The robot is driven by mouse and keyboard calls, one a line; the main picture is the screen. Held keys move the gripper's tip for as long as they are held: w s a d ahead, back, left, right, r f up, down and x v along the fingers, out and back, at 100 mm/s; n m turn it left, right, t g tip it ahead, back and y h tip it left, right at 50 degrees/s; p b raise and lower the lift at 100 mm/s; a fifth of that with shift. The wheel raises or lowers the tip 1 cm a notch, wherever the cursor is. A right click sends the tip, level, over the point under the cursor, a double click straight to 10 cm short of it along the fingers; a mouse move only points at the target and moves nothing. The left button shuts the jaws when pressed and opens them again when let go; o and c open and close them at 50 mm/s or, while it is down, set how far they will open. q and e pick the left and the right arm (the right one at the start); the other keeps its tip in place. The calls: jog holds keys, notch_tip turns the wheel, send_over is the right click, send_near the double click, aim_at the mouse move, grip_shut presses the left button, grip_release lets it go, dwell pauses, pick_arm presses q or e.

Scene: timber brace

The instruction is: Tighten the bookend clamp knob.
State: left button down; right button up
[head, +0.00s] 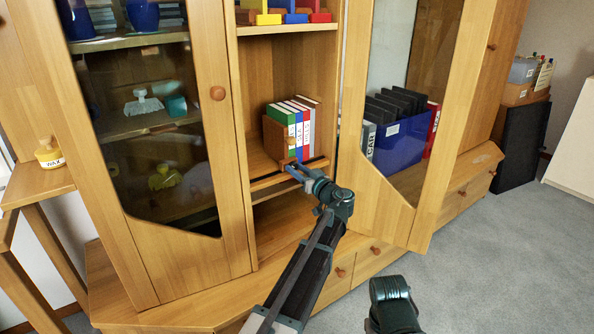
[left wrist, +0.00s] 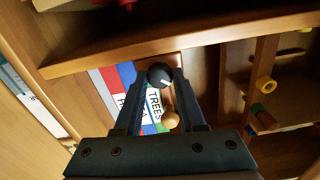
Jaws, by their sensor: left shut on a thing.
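The clamp knob (left wrist: 160,76) is round and black with a white mark, and sits between the fingertips of my left gripper (left wrist: 160,84). In the head view my left gripper (head: 292,170) reaches to the front edge of the middle shelf, below the books. It is shut on the knob. The wooden bookend (head: 276,138) stands upright at the left end of the row of books (head: 300,122). A round wooden ball (left wrist: 170,120) shows beside the knob in the left wrist view. The clamp's screw is hidden. Of my right arm only a dark link shows.
A glass door (head: 150,110) on the left is shut. An open glass door (head: 400,110) stands on the right, close to my left arm. A blue bin (head: 400,142) of black folders is behind it. Colored blocks (head: 285,15) lie on the shelf above.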

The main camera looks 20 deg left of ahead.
pick_arm(q)
jog(key=m, duration=0.5)
jog(key=shift+m, duration=0.4)
dwell(0.5)
jog(key=c, duration=0.5)
grip_release()
